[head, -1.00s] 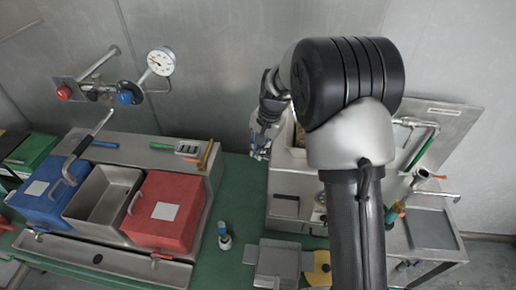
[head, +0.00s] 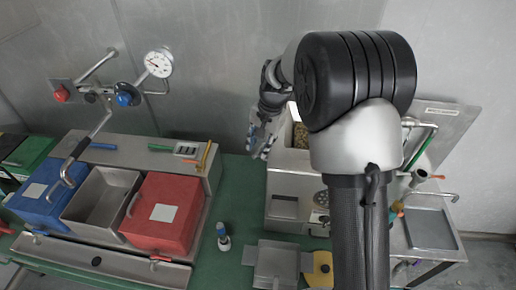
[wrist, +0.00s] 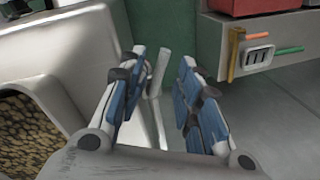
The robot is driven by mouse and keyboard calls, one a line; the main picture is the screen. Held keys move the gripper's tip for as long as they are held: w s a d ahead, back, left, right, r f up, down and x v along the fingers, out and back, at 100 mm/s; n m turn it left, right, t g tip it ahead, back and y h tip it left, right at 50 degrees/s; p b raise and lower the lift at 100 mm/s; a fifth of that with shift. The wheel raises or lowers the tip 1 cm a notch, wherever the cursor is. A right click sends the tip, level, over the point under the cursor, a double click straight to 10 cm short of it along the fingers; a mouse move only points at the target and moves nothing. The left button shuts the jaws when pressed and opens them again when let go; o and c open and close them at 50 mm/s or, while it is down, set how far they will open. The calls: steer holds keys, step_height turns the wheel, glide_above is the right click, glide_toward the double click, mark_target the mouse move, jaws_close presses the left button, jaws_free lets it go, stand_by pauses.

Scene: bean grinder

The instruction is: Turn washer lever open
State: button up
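A pale metal lever (wrist: 155,85) sticks up beside the wall of the light-coloured machine in the wrist view. I cannot tell for sure that it is the washer lever. My gripper (wrist: 168,65) is open, with its blue-padded fingers on either side of the lever. The lever appears in the gap, apart from the right finger; contact with the left finger is unclear. In the head view my gripper (head: 262,145) is at the left side of the machine (head: 284,182), by its upper edge. The lever cannot be made out there.
Brown beans (wrist: 30,130) lie in the machine's hopper. A red box (head: 162,212), a blue box (head: 45,192) and a metal tray (head: 100,197) stand at left. A small bottle (head: 223,237) stands on the green table (head: 215,270). Wall pipes carry a gauge (head: 158,63).

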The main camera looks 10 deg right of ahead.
steer(key=r, duration=0.5)
steer(key=shift+s+d+r, duration=0.15)
steer(key=shift+s+d, duration=0.15)
steer(key=shift+c, duration=0.3)
steer(key=shift+w+a+r, duration=0.1)
steer(key=shift+w+r, duration=0.1)
steer(key=shift+r, duration=0.05)
steer(key=shift+c, duration=0.6)
steer(key=w+a+r+g+h+p, duration=0.1)
steer(key=r+p, duration=0.1)
steer(key=p, duration=0.1)
steer(key=w+a+r+h+p, duration=0.1)
steer(key=w+r+p, duration=0.1)
steer(key=r+p, duration=0.1)
steer(key=w+a+r+g+p, duration=0.1)
steer(key=r+p, duration=0.2)
steer(key=p, duration=0.2)
steer(key=shift+w+a+r+g+h, duration=0.15)
steer(key=shift+a+g+h, duration=0.15)
steer(key=shift+a+h, duration=0.1)
steer(key=shift+c, duration=0.4)
steer(key=p, duration=0.2)
glide_toward(258, 152)
steer(key=shift+m, duration=0.3)
steer(key=f, duration=0.7)
steer(key=shift+d+f, duration=0.25)
steer(key=shift+f, duration=0.15)
steer(key=shift+c, duration=0.6)
